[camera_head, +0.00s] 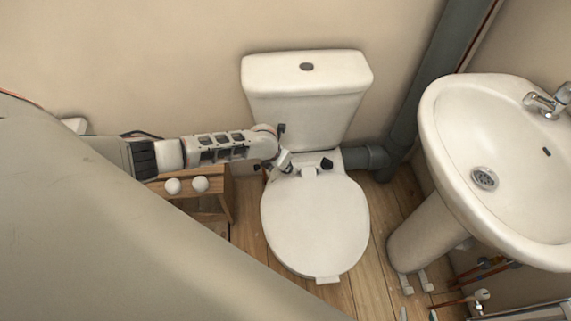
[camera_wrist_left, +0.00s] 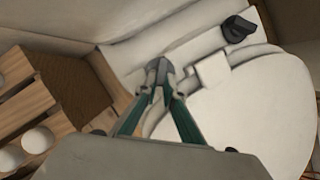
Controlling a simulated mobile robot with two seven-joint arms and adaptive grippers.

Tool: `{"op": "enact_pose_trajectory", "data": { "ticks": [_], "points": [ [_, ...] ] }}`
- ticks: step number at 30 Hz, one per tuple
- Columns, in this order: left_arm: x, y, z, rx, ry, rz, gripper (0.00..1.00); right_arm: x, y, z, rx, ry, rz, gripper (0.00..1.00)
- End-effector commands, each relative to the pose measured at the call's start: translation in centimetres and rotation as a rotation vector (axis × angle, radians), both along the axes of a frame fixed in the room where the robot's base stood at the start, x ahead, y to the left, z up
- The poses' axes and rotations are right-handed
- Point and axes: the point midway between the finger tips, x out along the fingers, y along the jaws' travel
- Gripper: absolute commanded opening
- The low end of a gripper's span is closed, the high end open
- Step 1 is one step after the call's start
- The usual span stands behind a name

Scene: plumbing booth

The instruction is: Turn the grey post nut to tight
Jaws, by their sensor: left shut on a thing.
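The arm from the left reaches over the toilet (camera_head: 308,235) to the left hinge of its seat. My left gripper (camera_head: 283,165) ends there. In the left wrist view, the green-sided fingers of my left gripper (camera_wrist_left: 158,88) come together at the left seat post. They are closed around the small grey post nut (camera_wrist_left: 160,68), which the fingertips mostly hide. A black post nut (camera_head: 327,164) sits apart at the right hinge; it also shows in the left wrist view (camera_wrist_left: 238,29). I see no right gripper in either view.
The cistern (camera_head: 305,95) stands behind the seat. A wooden stool (camera_head: 222,190) with white balls (camera_head: 200,184) is left of the toilet. A grey waste pipe (camera_head: 428,90) and a white basin (camera_head: 480,150) stand to the right. Bare floor lies between toilet and basin.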

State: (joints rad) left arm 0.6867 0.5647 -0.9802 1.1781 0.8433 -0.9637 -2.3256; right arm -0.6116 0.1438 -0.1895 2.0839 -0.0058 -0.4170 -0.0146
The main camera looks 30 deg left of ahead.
Motion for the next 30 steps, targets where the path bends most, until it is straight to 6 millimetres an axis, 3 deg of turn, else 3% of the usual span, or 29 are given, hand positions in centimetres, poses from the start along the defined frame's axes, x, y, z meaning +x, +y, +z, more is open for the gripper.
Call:
{"op": "enact_pose_trajectory", "data": {
  "ticks": [22,24,25,30],
  "points": [
    [-0.2,0.3,-0.3,0.004,0.005,-0.092,0.00,0.9,0.2,0.5,0.002,-0.020,0.008,0.40],
    [-0.2,0.3,-0.3,0.003,0.005,-0.091,0.21,0.7,0.2,0.4,0.003,-0.018,0.008,0.40],
    [-0.2,0.3,-0.3,0.003,0.005,-0.091,0.26,0.7,0.2,0.4,0.004,-0.017,0.008,0.40],
    [-0.1,0.2,-0.1,0.002,0.003,-0.091,0.26,0.3,0.4,0.2,0.008,-0.010,0.004,0.40]
  ]
}}
